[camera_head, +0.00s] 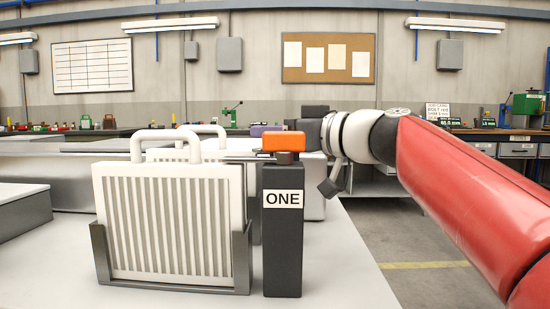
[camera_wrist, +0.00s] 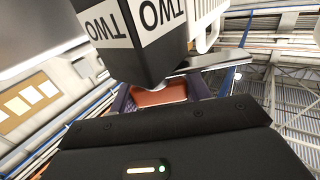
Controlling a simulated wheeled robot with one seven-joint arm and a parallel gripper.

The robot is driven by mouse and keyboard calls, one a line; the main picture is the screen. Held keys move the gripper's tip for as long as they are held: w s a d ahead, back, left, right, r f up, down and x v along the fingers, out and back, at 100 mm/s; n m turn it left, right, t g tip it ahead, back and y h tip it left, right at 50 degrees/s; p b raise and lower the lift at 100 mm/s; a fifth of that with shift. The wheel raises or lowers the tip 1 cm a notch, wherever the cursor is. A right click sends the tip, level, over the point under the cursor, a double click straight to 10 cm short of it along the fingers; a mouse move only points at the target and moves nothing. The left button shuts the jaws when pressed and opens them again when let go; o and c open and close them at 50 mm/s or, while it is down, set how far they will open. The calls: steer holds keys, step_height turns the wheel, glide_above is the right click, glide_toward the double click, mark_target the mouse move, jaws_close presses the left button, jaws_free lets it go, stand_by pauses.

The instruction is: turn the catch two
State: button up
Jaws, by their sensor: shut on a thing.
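The catch two (camera_wrist: 160,96) is an orange block by the black post marked TWO (camera_wrist: 125,35), seen at a slant in the wrist view. My gripper (camera_wrist: 160,94) has its purple fingers on either side of the orange block and is shut on it. A flat grey bar (camera_wrist: 218,62) reaches from there toward a white slatted panel (camera_wrist: 207,22). In the head view my gripper (camera_head: 263,130) shows only as a bit of purple behind the orange catch one (camera_head: 283,141).
The black post marked ONE (camera_head: 282,240) stands in front, beside a white slatted panel (camera_head: 168,220) with a handle, held in a grey bracket (camera_head: 101,262). A second handle (camera_head: 205,131) shows behind. The pale table's right edge borders open floor (camera_head: 425,270).

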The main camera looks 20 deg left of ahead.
steer(key=m+t+h, duration=0.2)
steer(key=m+t, duration=0.1)
steer(key=t, duration=0.1)
steer(key=shift+w+d, duration=0.1)
steer(key=shift+w, duration=0.05)
steer(key=shift+w+d+m+t+h+p, duration=0.15)
steer(key=shift+m+t+h+p, duration=0.3)
steer(key=shift+m+t+h, duration=0.45)
steer(key=shift+t+h, duration=0.3)
steer(key=o, duration=1.4)
step_height(320, 180, up, 20)
steer(key=p, duration=1)
steer(key=shift+p, duration=0.4)
